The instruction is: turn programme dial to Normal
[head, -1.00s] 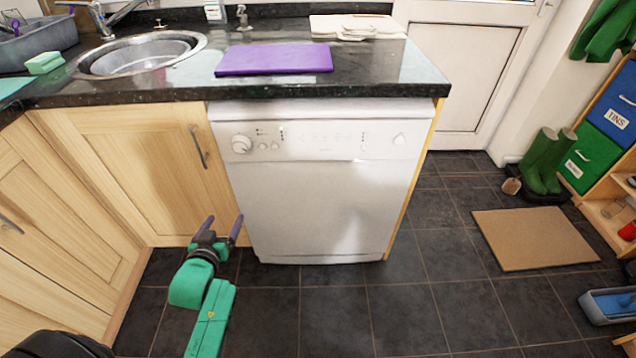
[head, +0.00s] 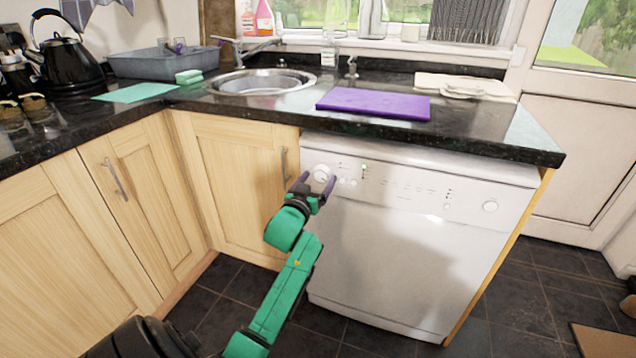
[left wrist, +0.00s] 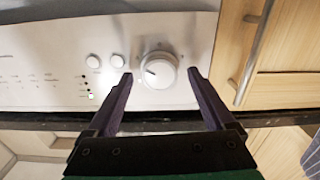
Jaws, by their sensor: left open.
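The programme dial (head: 321,172) is a round white knob at the left end of the control panel of the white dishwasher (head: 385,250). In the left wrist view the dial (left wrist: 158,71) sits between my fingertips and shows a short dark pointer mark; no setting name is readable. My left gripper (head: 317,181) is open, its purple fingers in front of the panel. In the left wrist view the open left gripper (left wrist: 160,74) has one finger on each side of the dial, with gaps; I cannot tell how far the tips are from the panel. My right gripper is out of view.
A cupboard handle (head: 284,165) is just left. Floor in front is clear.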

